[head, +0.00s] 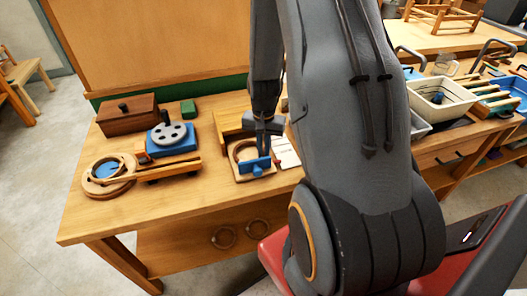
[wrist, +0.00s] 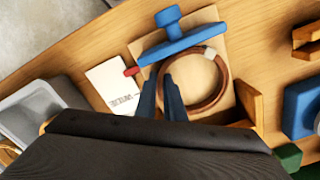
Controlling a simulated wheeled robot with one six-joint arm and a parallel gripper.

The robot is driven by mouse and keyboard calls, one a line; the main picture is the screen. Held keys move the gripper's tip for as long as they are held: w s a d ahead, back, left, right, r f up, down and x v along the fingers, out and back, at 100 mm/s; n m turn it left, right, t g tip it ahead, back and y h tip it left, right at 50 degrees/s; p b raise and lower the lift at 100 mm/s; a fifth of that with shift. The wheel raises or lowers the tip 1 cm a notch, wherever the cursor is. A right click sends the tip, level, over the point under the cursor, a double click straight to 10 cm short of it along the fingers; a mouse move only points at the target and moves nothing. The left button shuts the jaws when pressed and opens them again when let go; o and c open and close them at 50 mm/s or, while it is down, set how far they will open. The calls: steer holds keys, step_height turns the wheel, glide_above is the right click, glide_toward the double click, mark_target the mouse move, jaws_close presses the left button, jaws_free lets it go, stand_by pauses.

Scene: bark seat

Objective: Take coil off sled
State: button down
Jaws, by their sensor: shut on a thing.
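A brown coil (wrist: 223,85) with a pale band lies over a light wooden board (wrist: 213,17), which seems to be the sled. A blue crosspiece with a round knob (wrist: 170,32) stands at one end of the board and overlaps the coil's edge. In the head view the coil (head: 237,152) shows beside my gripper (head: 264,153), above the blue piece (head: 256,166). My gripper (wrist: 160,108) points down and is shut on the coil's left side in the wrist view. I cannot tell whether the coil is lifted clear of the board.
A white printed card (wrist: 112,84) lies beside the board. A wooden box (head: 126,121), a blue block with a grey disc (head: 172,138) and round wooden pieces (head: 107,187) stand at the table's left. A grey tray (wrist: 42,112) is near.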

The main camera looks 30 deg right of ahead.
steer(key=shift+w, duration=0.8)
steer(key=shift+d, duration=0.1)
steer(key=c, duration=1.8)
jaws_free()
steer(key=shift+o, duration=0.2)
step_height(320, 180, up, 8)
steer(key=b, duration=0.1)
steer(key=shift+f, duration=0.1)
